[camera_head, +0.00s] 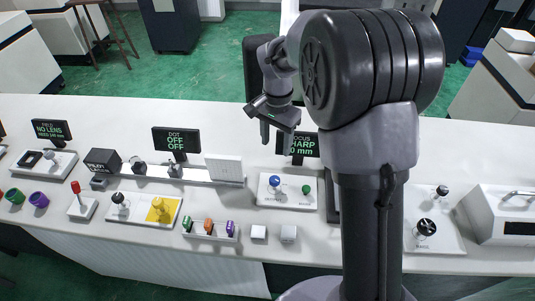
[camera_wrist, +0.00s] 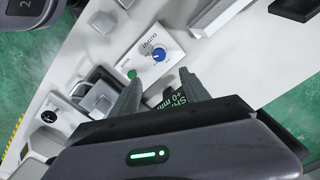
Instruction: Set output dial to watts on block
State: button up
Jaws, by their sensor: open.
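The output dial is a blue knob (camera_head: 275,181) on a white panel (camera_head: 290,198) at the middle of the bench. In the wrist view the blue dial (camera_wrist: 159,54) sits beside the word OUTPUT, with smaller marks around it too small to read. A green knob (camera_head: 306,189) stands to its right on the same panel; it also shows in the wrist view (camera_wrist: 131,74). My gripper (camera_head: 276,139) is open and empty, above and behind the panel, apart from the dial. Its two fingers also show in the wrist view (camera_wrist: 162,98).
A black display (camera_head: 299,144) reading FOCUS, SHARP stands behind the panel, partly hidden by my gripper. Two pale cubes (camera_head: 258,232) and a holder with coloured pieces (camera_head: 209,230) sit in front. My arm hides bench to the right.

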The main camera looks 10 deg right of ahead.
aim_at(275, 179)
jog(key=f+b, duration=0.5)
jog(key=f, duration=1.1)
jog(key=shift+s, duration=0.2)
jog(key=shift+r, duration=0.1)
grip_shut()
